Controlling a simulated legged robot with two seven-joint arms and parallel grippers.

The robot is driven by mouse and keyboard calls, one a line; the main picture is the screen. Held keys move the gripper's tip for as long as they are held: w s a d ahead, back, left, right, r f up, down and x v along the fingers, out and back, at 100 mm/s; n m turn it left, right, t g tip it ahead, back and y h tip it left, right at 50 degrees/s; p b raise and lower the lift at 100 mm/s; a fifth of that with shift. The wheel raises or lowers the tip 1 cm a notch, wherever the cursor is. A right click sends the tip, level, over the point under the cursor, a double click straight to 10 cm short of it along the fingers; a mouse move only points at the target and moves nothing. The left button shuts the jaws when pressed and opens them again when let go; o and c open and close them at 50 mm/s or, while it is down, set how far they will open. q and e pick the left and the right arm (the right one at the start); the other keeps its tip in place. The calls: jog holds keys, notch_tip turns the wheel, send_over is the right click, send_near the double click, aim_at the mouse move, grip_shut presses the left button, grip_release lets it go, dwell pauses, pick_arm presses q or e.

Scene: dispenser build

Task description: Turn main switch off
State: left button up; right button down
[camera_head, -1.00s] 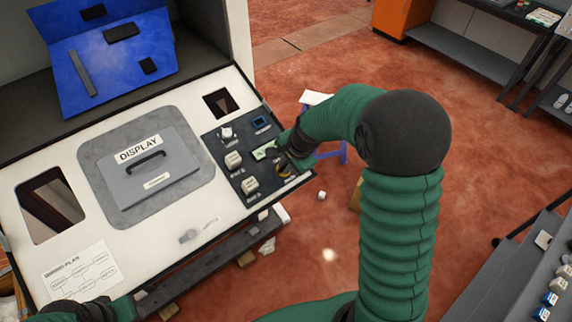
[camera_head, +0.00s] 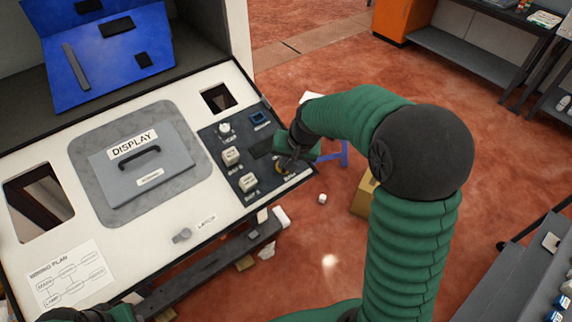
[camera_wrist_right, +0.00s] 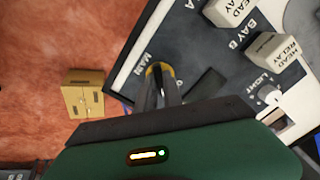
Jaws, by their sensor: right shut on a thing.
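The main switch (camera_head: 279,168) has a yellow ring and sits at the lower right of the dark control panel (camera_head: 208,137). The right wrist view shows its yellow ring (camera_wrist_right: 160,69) beside the MAIN label. My right gripper (camera_head: 287,160) is shut on the switch, and its fingers (camera_wrist_right: 156,92) hide most of the knob. A small rectangle (camera_head: 260,147) on the panel beside my gripper is dark. My left arm (camera_head: 85,314) shows only as a cut-off piece at the bottom left edge, its fingers not clear.
White relay blocks (camera_head: 231,156) and a round knob (camera_head: 225,130) stand close left of my right gripper. A grey DISPLAY cover (camera_head: 140,168) with a handle fills the console's middle. A cardboard box (camera_head: 364,195) stands on the open red floor to the right.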

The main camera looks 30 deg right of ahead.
jog(key=n+b, duration=0.2)
jog(key=n, duration=0.2)
jog(key=shift+w+d+n, duration=0.1)
jog(key=shift+n, duration=0.2)
jog(key=shift+r+n+b, duration=0.2)
jog(key=shift+n+b, duration=0.45)
jog(key=shift+n, duration=1.25)
jog(key=c, duration=1.5)
grip_release()
jog(key=shift+f, duration=0.1)
jog(key=b+v, duration=0.1)
jog(key=v, duration=1.5)
jog(key=shift+r+b, duration=0.35)
